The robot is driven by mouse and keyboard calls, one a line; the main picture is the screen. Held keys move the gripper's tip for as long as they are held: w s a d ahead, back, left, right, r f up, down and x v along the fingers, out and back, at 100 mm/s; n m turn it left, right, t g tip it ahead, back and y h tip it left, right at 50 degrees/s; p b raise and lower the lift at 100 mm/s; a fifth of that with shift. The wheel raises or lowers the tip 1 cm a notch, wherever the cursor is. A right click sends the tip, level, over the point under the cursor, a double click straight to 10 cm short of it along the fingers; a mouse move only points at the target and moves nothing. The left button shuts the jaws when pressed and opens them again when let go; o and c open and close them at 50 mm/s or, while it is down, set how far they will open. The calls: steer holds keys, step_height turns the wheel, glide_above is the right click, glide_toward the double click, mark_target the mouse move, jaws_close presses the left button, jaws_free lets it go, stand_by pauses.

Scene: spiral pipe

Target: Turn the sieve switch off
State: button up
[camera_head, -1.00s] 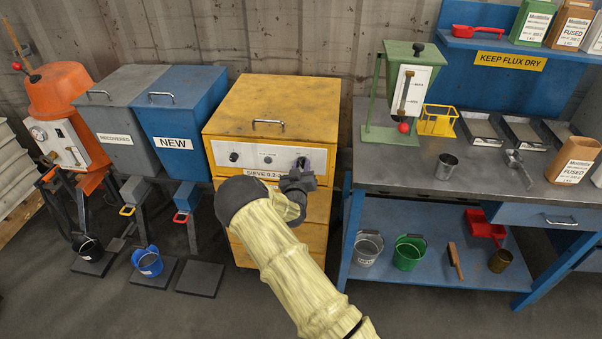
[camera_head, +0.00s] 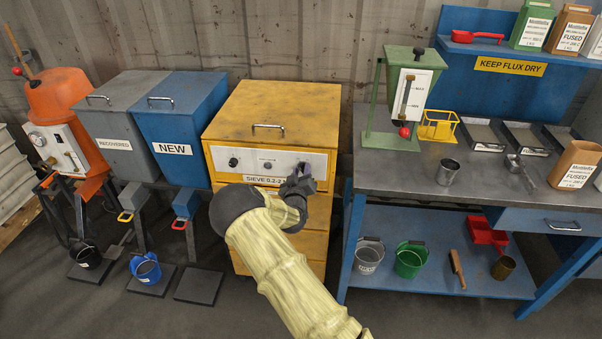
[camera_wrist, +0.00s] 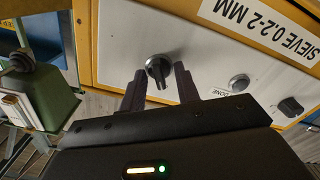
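The sieve is a yellow cabinet (camera_head: 270,108) with a white front panel carrying a black knob at the left, a small round button or lamp in the middle and a black knob at the right. In the wrist view the right knob (camera_wrist: 158,68) has a raised grip bar, and its panel appears upside down. My gripper (camera_head: 300,180) is in front of this right end of the panel. In the wrist view my gripper (camera_wrist: 160,85) is open, its two dark fingers either side of the knob's lower part with gaps between. Whether a finger touches it cannot be told.
The blue NEW bin (camera_head: 180,120) stands to the left of the sieve. The workbench (camera_head: 400,172) with a green dispenser (camera_head: 408,75) stands close on its right. The other knob (camera_wrist: 290,106) and the DONE lamp (camera_wrist: 239,83) lie along the same panel.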

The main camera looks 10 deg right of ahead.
steer(key=shift+s, duration=0.1)
steer(key=b+v, duration=0.1)
steer(key=v, duration=1.6)
